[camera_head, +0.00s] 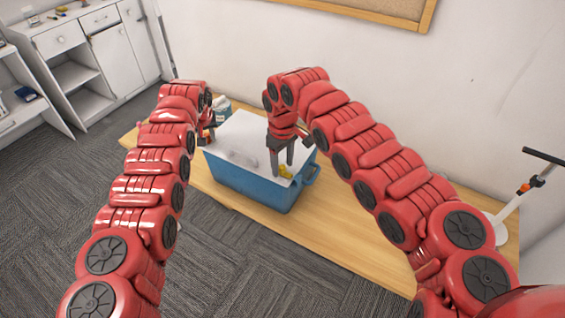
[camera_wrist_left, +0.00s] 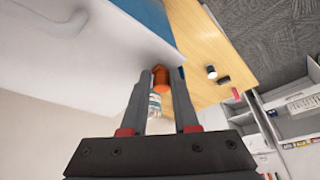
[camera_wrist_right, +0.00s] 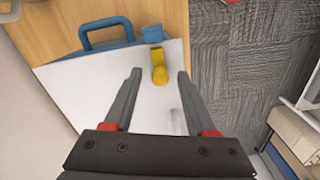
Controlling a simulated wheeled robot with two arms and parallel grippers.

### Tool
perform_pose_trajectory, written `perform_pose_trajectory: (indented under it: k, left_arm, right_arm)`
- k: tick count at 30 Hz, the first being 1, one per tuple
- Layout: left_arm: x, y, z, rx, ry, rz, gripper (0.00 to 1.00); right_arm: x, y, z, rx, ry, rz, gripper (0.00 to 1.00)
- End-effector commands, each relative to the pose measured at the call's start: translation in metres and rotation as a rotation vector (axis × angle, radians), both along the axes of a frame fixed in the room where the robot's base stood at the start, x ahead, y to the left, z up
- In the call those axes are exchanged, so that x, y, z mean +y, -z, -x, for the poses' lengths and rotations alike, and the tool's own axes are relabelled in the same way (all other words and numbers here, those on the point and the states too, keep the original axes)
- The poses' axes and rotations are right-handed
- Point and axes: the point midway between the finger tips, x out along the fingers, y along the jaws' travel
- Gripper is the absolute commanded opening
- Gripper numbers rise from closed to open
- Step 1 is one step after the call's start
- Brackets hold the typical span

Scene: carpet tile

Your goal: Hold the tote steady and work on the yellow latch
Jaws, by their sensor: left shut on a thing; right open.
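The blue tote (camera_head: 247,184) with a white lid (camera_head: 238,141) stands on the wooden table. The yellow latch (camera_head: 286,172) is at the lid's front right corner; in the right wrist view the latch (camera_wrist_right: 159,66) lies ahead of the fingertips, between their lines. My right gripper (camera_head: 283,166) is open and points down over the lid near the latch. No contact with it shows. My left gripper (camera_head: 209,137) is at the tote's left side, partly hidden by its arm. In the left wrist view it is shut on an orange piece (camera_wrist_left: 161,79) beside the lid's edge.
A blue handle (camera_wrist_right: 105,34) sticks out from the tote's right side. A bottle (camera_head: 222,107) stands behind the tote at the left. A white stand with a black bar (camera_head: 528,188) is at the table's right end. The table (camera_head: 330,230) is clear in front right.

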Motion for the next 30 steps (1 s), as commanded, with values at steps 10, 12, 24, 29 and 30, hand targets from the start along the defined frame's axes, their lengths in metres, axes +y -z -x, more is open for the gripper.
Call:
perform_pose_trajectory:
  k: [10, 12, 24, 29, 30]
  left_arm:
    - [0.0022, 0.0038, 0.0022, 0.008, -0.002, -0.002, 0.00]
    - [0.0022, 0.0038, 0.0022, 0.008, -0.002, -0.002, 0.00]
    - [0.0021, 0.0037, 0.0022, 0.008, -0.002, -0.002, 0.00]
    - [0.0023, 0.0036, 0.0022, 0.008, -0.002, -0.002, 0.00]
    - [0.0022, 0.0036, 0.0022, 0.008, -0.002, -0.002, 0.00]
  right_arm:
    - [0.0001, 0.0002, -0.0002, -0.001, 0.000, -0.001, 0.22]
    - [0.0001, 0.0002, -0.0002, -0.001, 0.001, -0.001, 0.10]
    - [-0.0002, 0.0000, -0.0004, -0.001, 0.001, -0.001, 0.00]
    - [-0.0003, -0.0001, -0.0005, -0.001, 0.001, -0.001, 0.00]
    - [-0.0003, -0.0001, -0.0005, -0.001, 0.001, -0.001, 0.00]
